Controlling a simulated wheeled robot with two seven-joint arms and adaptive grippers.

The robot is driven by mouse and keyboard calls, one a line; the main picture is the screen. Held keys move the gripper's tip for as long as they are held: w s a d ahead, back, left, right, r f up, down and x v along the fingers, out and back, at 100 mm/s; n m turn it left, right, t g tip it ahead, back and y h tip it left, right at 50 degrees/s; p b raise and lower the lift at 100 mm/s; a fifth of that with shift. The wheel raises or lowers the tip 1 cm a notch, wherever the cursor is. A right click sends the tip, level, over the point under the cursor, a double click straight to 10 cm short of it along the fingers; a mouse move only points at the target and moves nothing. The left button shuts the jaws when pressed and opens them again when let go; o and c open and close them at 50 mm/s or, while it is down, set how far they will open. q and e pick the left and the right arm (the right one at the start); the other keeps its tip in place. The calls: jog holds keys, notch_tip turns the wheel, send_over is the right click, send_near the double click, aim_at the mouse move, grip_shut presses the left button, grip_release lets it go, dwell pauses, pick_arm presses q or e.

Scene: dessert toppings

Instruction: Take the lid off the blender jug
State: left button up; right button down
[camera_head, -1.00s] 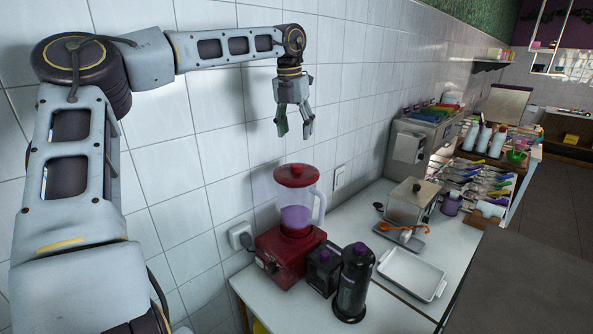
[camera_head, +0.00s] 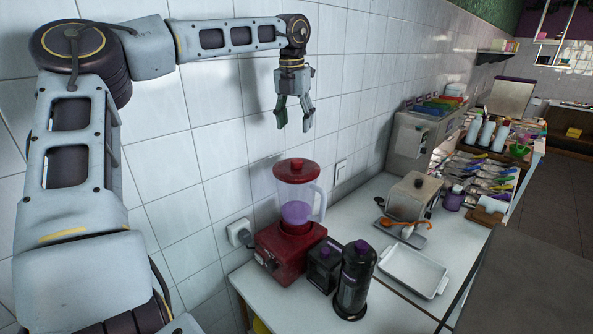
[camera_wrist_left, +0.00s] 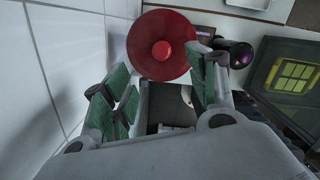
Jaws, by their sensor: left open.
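The blender jug (camera_head: 296,208) is clear with purple content and stands on a red base (camera_head: 283,256) by the tiled wall. Its red lid (camera_head: 296,170) sits on top of the jug. In the left wrist view the round lid (camera_wrist_left: 181,62) with its raised middle knob shows just beyond the fingers. My left gripper (camera_head: 295,125) points down, open and empty, above the lid and apart from it. In the left wrist view its green-padded fingers (camera_wrist_left: 162,100) are spread. My right gripper is not in view.
A black bottle (camera_head: 355,280) and a black box (camera_head: 323,265) stand close right of the blender base. A white tray (camera_head: 440,287) lies further right. A metal container (camera_head: 412,198) stands behind it. The tiled wall is close on the left.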

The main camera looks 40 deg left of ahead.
pick_arm(q)
jog(key=p, duration=0.1)
send_over(296, 160)
notch_tip(296, 160, down, 6)
jog(key=shift+f, duration=0.5)
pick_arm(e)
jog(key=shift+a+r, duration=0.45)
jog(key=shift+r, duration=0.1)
pick_arm(q)
jog(key=shift+f, duration=0.1)
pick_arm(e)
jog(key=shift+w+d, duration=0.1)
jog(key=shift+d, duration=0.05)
pick_arm(q)
jog(key=shift+f, duration=0.2)
notch_tip(296, 160, down, 2)
jog(key=shift+p, duration=0.75)
jog(key=shift+w+f+p, duration=0.1)
jog(key=shift+f+p, duration=0.2)
jog(key=shift+f, duration=1)
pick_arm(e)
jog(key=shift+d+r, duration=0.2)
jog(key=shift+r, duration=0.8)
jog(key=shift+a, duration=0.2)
